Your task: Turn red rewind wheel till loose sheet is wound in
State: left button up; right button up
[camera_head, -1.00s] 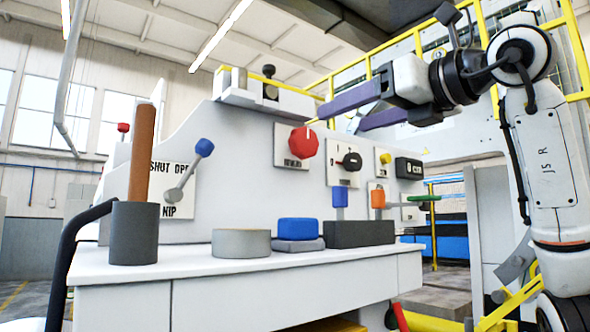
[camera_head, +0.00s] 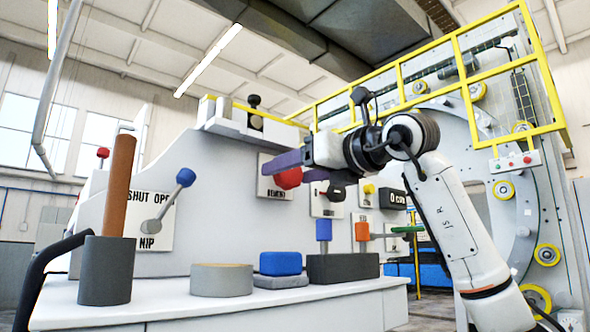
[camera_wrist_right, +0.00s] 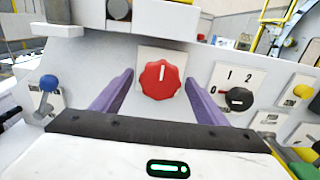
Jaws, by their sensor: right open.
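The red wheel (camera_wrist_right: 161,80) is a scalloped knob with a white mark at its top, on a pale plate on the machine's sloped panel. In the head view the red wheel (camera_head: 288,178) is partly hidden behind my right gripper (camera_head: 296,168). That gripper has purple fingers and is open. In the right wrist view my right gripper (camera_wrist_right: 160,92) has one finger on each side of the wheel, with gaps to both. I cannot tell how far the fingertips are from the panel. The loose sheet is not in view. My left gripper is not in view.
A black selector knob (camera_wrist_right: 238,99) sits close to the right of the wheel. A blue-tipped lever (camera_head: 168,201) is on the panel at left. The ledge holds a grey cup with a brown rod (camera_head: 107,268), a grey ring (camera_head: 221,280) and a blue block (camera_head: 281,263).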

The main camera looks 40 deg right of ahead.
jog(key=c, duration=1.1)
jog(key=shift+o, duration=0.2)
jog(key=shift+m, duration=0.3)
